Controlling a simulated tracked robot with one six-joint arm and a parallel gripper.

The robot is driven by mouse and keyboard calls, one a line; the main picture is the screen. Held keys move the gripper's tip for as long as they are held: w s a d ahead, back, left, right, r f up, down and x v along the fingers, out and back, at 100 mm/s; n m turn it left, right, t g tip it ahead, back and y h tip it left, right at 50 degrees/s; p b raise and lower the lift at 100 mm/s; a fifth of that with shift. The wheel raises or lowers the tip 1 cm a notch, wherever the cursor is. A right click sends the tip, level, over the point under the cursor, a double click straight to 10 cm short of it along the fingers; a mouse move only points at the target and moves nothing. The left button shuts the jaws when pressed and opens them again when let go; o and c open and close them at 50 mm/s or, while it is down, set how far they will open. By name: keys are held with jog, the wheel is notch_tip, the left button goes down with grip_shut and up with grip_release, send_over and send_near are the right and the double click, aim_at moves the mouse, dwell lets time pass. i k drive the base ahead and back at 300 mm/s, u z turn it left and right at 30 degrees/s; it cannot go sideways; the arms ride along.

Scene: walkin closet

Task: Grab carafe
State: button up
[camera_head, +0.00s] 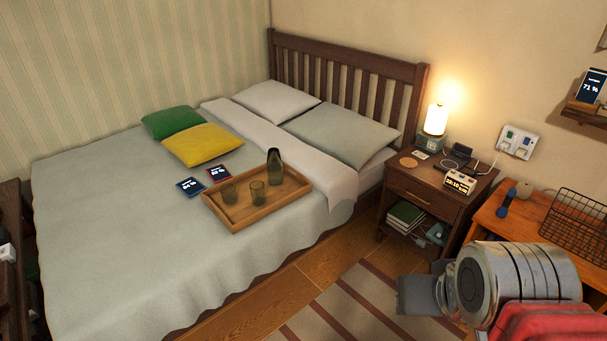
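A dark glass carafe (274,167) stands upright on a wooden tray (244,224) on the bed. Two dark glass tumblers stand beside it on the tray, one in the middle (257,191) and one to the left (229,193). My arm shows at the lower right of the view, over the striped rug and well apart from the tray. A grey end part (416,295) sticks out to its left, but I cannot make out fingers or whether they are open.
Two dark phone-like devices (190,187) lie on the bed left of the tray. Green (172,121) and yellow (203,145) cushions lie behind them. A nightstand (424,192) with a lit lamp (436,120) stands right of the bed. A desk (520,228) with a wire basket (580,225) is at right. The striped rug (345,305) is clear.

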aim_at(274, 163)
jog(key=z, duration=0.55)
jog(key=k, duration=0.75)
jog(key=z, duration=0.15)
jog(key=i, duration=1.25)
jog(key=u, duration=0.75)
jog(key=i, duration=0.8)
jog(key=u, duration=0.9)
jog(key=i, duration=0.55)
jog(key=u, duration=0.75)
jog(key=i, duration=0.55)
jog(key=u, duration=0.4)
